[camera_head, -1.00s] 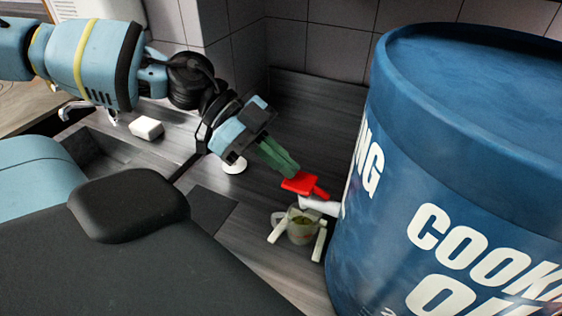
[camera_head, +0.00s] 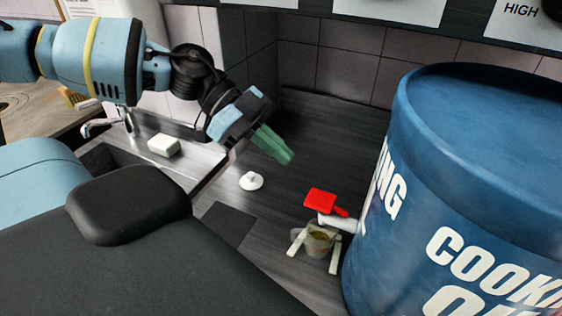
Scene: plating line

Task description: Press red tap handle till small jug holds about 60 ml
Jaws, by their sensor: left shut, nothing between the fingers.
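The red tap handle (camera_head: 325,201) sits on top of a white tap (camera_head: 338,222) on the side of a big blue cooking oil drum (camera_head: 470,190). A small clear jug (camera_head: 318,240) stands under the tap between pale bars (camera_head: 297,242) and holds some yellowish liquid; its level cannot be read. My left gripper (camera_head: 288,157), with green fingers, is shut and empty, up and to the left of the handle and apart from it. My right gripper is not in view.
A white knob-like object (camera_head: 251,181) stands on the dark counter (camera_head: 320,130). A sink with a metal tap (camera_head: 100,125) and a white block (camera_head: 164,145) are at left. The drum fills the right side.

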